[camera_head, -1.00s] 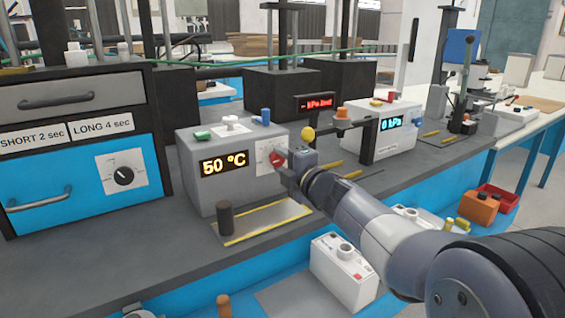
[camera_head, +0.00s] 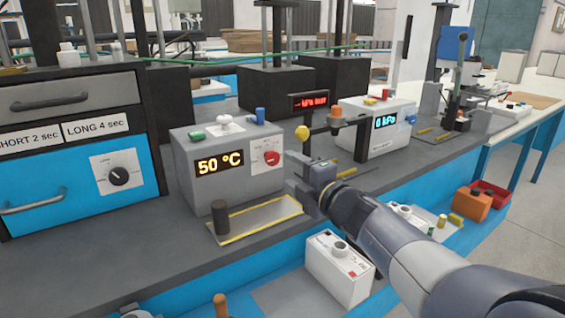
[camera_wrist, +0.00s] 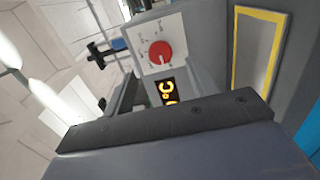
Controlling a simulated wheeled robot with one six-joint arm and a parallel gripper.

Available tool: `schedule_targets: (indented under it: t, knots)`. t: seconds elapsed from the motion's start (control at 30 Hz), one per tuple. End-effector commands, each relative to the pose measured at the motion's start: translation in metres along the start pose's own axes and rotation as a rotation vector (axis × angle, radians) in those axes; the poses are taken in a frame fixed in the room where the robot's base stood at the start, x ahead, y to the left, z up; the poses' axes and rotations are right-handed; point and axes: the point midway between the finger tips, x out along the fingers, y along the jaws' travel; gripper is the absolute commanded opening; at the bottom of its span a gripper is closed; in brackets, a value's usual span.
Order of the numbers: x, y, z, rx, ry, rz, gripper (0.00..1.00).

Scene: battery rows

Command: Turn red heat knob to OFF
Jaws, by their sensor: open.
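The red heat knob (camera_head: 271,157) sits on a white dial plate on the front of the grey heater box (camera_head: 205,190). The box's display (camera_head: 220,163) reads 50 °C in orange. The knob also shows uncovered in the wrist view (camera_wrist: 160,51), with the display beside it. The dial lettering is too small to read, so I cannot tell which mark the knob points to. My gripper (camera_head: 296,187) is open and empty, in front of the box, lower and to the right of the knob, and apart from it. A dark gripper part crosses the wrist view's lower half.
A yellow-edged plate (camera_head: 262,222) with a dark cylinder (camera_head: 220,216) lies before the box. A black post with a yellow knob (camera_head: 302,133) stands to the right. A blue drawer with a black dial (camera_head: 118,175) is at left. A white pressure box (camera_head: 378,135) stands behind right.

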Motion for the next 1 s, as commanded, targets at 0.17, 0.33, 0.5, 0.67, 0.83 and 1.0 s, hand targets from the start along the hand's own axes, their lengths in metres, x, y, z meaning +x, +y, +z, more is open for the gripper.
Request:
schedule_targets:
  t: [0.17,0.33,0.5,0.67,0.83,1.0]
  knots:
    - [-0.027,0.001,0.0,0.0,-0.001,0.001,0.55]
    - [-0.037,0.0,0.0,0.001,0.0,-0.001,0.55]
    - [-0.038,-0.001,-0.001,0.001,0.001,0.0,0.55]
    - [-0.037,-0.001,0.0,0.001,0.001,0.0,0.55]
    - [-0.025,-0.001,-0.001,0.001,0.003,0.0,0.55]
    - [0.004,-0.003,-0.001,0.001,0.004,-0.001,0.55]
